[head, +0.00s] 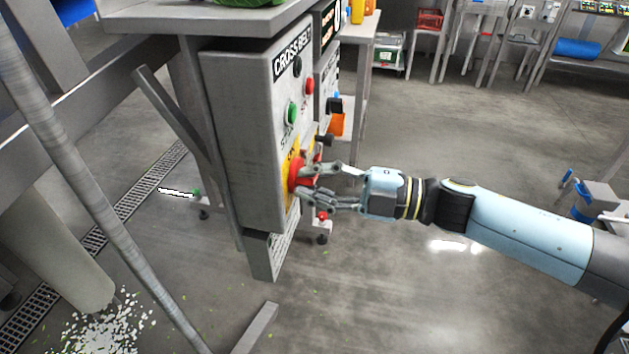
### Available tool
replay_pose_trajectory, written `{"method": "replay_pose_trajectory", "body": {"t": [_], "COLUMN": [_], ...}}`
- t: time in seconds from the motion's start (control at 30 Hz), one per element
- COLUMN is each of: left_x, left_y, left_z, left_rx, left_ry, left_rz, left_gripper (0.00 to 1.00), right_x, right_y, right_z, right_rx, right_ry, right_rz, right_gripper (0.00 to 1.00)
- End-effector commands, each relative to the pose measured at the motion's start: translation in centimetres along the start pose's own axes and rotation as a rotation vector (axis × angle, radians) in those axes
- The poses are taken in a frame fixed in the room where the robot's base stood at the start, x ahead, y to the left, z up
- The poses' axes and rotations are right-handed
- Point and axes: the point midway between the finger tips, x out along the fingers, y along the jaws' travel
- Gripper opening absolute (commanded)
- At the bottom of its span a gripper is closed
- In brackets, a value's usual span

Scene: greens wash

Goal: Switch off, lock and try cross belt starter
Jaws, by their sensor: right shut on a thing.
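The cross belt starter (238,130) is a grey box with a "CROSS BELT" label (292,56), seen at an angle in the head view. Its front has a black knob (297,65), a red button (309,86) and a green button (292,113). Lower down is a red rotary handle (294,171) on a yellow plate (289,196). My right gripper (304,178) is shut on the red handle, and its fingers partly hide the handle and plate. I cannot read the handle's position. My left gripper is not in view.
A second panel (327,80) stands just behind the starter, with an orange item (336,124) near it. A slanted metal post (90,170) crosses the left. A floor drain (130,195) and scattered white bits (105,328) lie at left. Open floor (450,130) lies to the right.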

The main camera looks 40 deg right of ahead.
Motion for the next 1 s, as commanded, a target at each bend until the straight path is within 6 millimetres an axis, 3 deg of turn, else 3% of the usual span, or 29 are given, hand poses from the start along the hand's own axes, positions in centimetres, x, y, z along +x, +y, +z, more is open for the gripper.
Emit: {"method": "replay_pose_trajectory", "body": {"t": [0.5, 1.0], "left_x": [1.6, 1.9], "left_y": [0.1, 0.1], "left_z": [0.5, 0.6], "left_rx": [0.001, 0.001], "left_ry": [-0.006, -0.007], "left_rz": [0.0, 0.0], "left_gripper": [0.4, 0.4], "right_x": [-0.1, -0.1], "right_y": [-0.9, -0.9], "right_z": [0.1, 0.2], "right_rx": [-0.345, -0.415], "right_ry": [-0.001, 0.0], "right_rz": [-0.003, -0.003], "right_gripper": [0.0, 0.0]}}
